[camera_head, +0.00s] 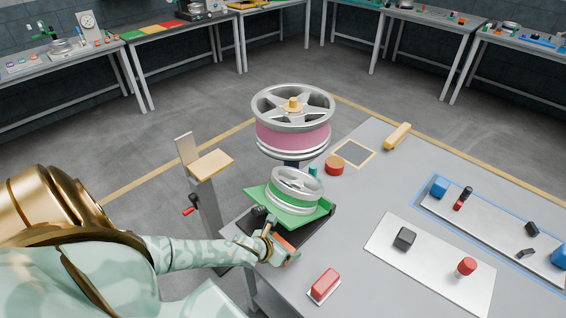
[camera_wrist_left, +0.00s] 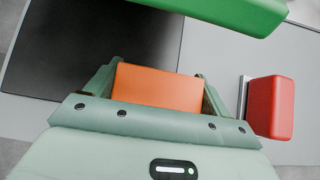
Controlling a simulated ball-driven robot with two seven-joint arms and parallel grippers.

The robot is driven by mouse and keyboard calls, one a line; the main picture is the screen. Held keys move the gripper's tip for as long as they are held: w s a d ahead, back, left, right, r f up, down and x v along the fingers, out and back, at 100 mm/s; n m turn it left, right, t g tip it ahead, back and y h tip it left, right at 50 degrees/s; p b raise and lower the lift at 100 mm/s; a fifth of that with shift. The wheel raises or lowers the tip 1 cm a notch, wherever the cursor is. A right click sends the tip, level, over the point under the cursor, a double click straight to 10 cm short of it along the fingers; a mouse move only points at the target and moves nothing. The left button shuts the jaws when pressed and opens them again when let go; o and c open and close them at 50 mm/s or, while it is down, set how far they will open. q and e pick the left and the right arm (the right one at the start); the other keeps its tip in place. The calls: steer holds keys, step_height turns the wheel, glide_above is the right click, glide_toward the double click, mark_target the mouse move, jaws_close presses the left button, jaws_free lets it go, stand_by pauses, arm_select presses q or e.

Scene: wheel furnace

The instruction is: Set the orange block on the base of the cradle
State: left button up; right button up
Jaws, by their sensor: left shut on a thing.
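The orange block (camera_wrist_left: 158,88) is between the fingers of my left gripper (camera_wrist_left: 158,82), which is shut on it. In the head view my left gripper (camera_head: 279,251) is at the front of the cradle, and the orange block (camera_head: 290,258) shows partly beside the fingers. The green cradle (camera_head: 291,215) carries a silver wheel (camera_head: 297,187) above a black base (camera_head: 318,226). In the wrist view the black base (camera_wrist_left: 105,45) lies ahead and left of the block, with a green edge (camera_wrist_left: 215,10) above it. I cannot tell whether the block touches the base. My right gripper is not in view.
A red block (camera_head: 325,284) lies on the table close to my left gripper; it also shows in the wrist view (camera_wrist_left: 270,107). A pink-banded wheel (camera_head: 293,130) stands behind the cradle. A white plate (camera_head: 432,262) with small parts is at the right.

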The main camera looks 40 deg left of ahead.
arm_select(q)
steer(key=shift+f, duration=0.1)
steer(key=o, duration=1)
steer(key=shift+s+r, duration=0.1)
steer(key=shift+r, duration=0.15)
steer(key=p+v, duration=0.3)
steer(key=v, duration=0.8)
steer(key=shift+s+r+p, duration=0.2)
steer(key=shift+p, duration=0.2)
